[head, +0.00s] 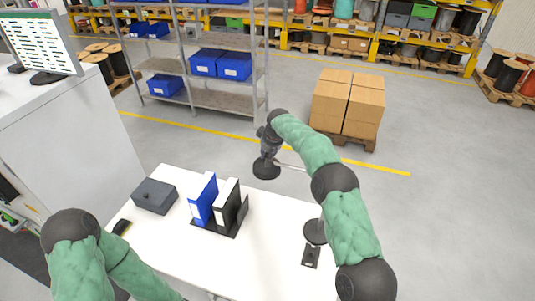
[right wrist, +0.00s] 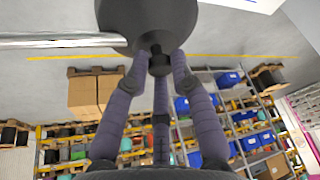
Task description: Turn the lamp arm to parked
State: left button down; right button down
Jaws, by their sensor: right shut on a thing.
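The desk lamp has a black round head (head: 266,169) at the end of a thin silver lamp arm (head: 289,167). The lamp arm reaches left over the table's far edge. The black round lamp base (head: 315,232) stands on the white table, and my right arm hides part of the lamp above it. My right gripper (head: 267,152) is above the lamp head. In the right wrist view its purple fingers (right wrist: 156,66) are shut on the small knob of the lamp head (right wrist: 150,18), and the silver arm (right wrist: 60,41) runs left. My left gripper is out of view.
Cartons on a pallet (head: 347,105) and a shelf with blue bins (head: 220,63) stand beyond.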

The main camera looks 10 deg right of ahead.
jog(key=shift+w+d+r, duration=0.1)
jog(key=shift+w+r, duration=0.15)
jog(key=shift+r, duration=0.2)
jog(key=c, duration=1.4)
grip_release()
jog(key=o, duration=0.3)
jog(key=shift+w, duration=0.1)
jog(key=shift+o, duration=0.2)
jog(key=shift+w+f, duration=0.1)
jog(key=shift+f, duration=0.2)
jog(key=shift+s+r, duration=0.3)
jog(key=shift+r, duration=0.1)
jog(key=v, duration=1.1)
jog(key=shift+s+f, duration=0.1)
